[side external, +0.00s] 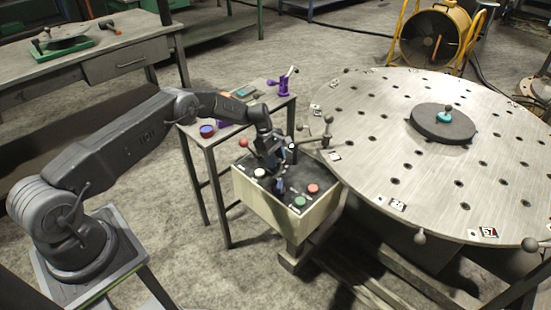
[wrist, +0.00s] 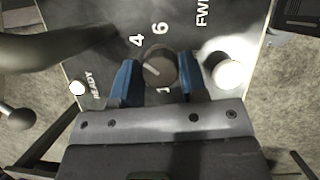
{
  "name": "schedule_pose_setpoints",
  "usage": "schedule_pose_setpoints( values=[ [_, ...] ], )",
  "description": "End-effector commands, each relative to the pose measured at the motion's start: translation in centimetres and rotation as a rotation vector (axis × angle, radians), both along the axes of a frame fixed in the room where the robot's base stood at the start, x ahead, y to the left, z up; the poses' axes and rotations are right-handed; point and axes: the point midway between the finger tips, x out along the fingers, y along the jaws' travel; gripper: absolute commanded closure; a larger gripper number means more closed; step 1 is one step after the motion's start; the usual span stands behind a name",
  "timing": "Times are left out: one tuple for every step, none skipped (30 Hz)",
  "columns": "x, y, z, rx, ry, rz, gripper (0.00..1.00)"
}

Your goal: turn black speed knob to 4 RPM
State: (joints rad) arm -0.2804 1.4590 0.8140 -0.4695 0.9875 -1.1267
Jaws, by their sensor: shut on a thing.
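The black speed knob (wrist: 163,66) sits on the dark control panel (wrist: 107,62) in the wrist view, with a white pointer line on its left part. The figures 4 and 6 are printed above it and a 1 below it. The line lies on the side towards the left, not clearly at the 4. My gripper (wrist: 158,82) has its two blue fingers on either side of the knob and is shut on it. In the side external view my gripper (side external: 281,183) points down at the control box (side external: 303,222) and hides the knob.
The panel carries a red button (side external: 313,188), a green button (side external: 300,202) and a white button (side external: 259,173). A red-ball lever (side external: 243,143) stands at its back left. A large round table (side external: 400,145) is close on the right. A small side table (side external: 205,137) stands behind.

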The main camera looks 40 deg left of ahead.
Motion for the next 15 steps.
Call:
schedule_pose_setpoints(
  values=[
    [0.03,0.01,-0.03,0.0,0.0,-0.024,0.84],
    [0.03,0.01,-0.03,0.0,0.0,-0.037,0.84],
    [0.0,0.0,-0.05,0.0,0.001,-0.053,0.84],
    [0.03,0.01,-0.04,0.0,0.0,-0.065,0.84],
    [0.04,0.01,-0.01,0.0,-0.001,-0.074,0.84],
    [0.03,-0.01,-0.01,-0.001,0.0,-0.086,0.84],
    [0.04,0.0,0.0,-0.001,0.001,-0.092,0.84],
    [0.05,0.0,0.0,-0.001,0.0,-0.1,0.84],
    [0.05,0.0,0.0,-0.001,0.0,-0.107,0.84],
    [0.04,-0.01,-0.01,-0.001,0.0,-0.112,0.84],
    [0.02,-0.01,-0.02,-0.001,0.001,-0.115,0.84],
    [0.01,-0.01,-0.03,-0.001,0.001,-0.12,0.84],
    [0.01,-0.01,-0.03,-0.001,0.002,-0.121,0.84],
    [0.0,-0.01,-0.03,-0.001,0.001,-0.122,0.84],
    [0.0,-0.01,-0.02,-0.001,0.002,-0.123,0.84]
  ],
)
